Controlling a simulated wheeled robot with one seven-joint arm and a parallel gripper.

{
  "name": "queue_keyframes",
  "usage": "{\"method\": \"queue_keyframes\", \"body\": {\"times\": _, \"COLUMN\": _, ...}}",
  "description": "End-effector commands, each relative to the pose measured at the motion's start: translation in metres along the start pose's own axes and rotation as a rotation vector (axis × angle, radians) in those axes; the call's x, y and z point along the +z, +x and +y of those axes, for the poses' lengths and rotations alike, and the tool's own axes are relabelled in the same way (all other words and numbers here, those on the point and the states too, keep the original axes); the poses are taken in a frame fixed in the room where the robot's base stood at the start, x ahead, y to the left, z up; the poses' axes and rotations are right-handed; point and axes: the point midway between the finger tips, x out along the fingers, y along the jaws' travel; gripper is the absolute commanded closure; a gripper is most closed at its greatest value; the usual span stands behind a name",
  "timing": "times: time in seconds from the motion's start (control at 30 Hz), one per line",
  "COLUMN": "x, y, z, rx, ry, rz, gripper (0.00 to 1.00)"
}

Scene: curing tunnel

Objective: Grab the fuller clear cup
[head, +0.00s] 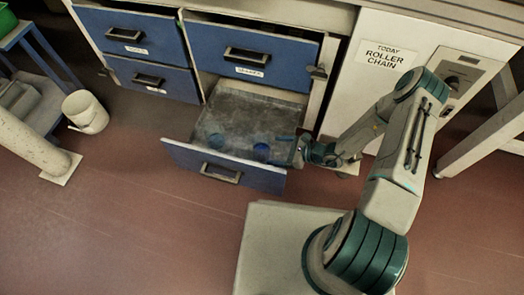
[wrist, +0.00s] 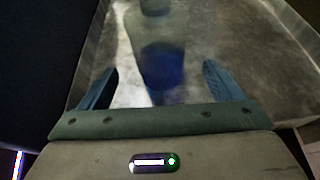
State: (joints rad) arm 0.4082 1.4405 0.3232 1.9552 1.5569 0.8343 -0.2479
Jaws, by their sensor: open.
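Two clear cups with blue contents stand in the open bottom drawer (head: 240,107). The nearer cup (head: 261,152) looks the deeper blue, and the other cup (head: 216,141) is to its left. My gripper (head: 289,143) is at the drawer's right side, just right of the nearer cup. In the wrist view, my open gripper (wrist: 159,72) has one finger on each side of the nearer cup (wrist: 165,60), with gaps on both sides. The farther cup (wrist: 155,6) is cut off at the top edge, so I cannot compare the levels well.
The drawer's blue front (head: 224,167) and side walls surround the cups. Closed blue drawers (head: 130,36) are above and to the left. A white bucket (head: 86,111) stands on the floor at left.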

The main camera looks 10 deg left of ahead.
Motion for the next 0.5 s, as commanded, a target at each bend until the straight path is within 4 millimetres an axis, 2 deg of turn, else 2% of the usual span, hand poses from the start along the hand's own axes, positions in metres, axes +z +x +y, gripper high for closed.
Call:
{"method": "queue_keyframes", "body": {"times": 0.1, "x": -0.001, "y": 0.015, "z": 0.0, "rx": 0.001, "ry": -0.002, "rz": -0.001, "gripper": 0.14}}
{"method": "queue_keyframes", "body": {"times": 0.27, "x": -0.001, "y": 0.023, "z": 0.0, "rx": 0.001, "ry": -0.002, "rz": 0.0, "gripper": 0.14}}
{"method": "queue_keyframes", "body": {"times": 0.5, "x": -0.001, "y": 0.055, "z": 0.001, "rx": 0.003, "ry": -0.003, "rz": 0.0, "gripper": 0.14}}
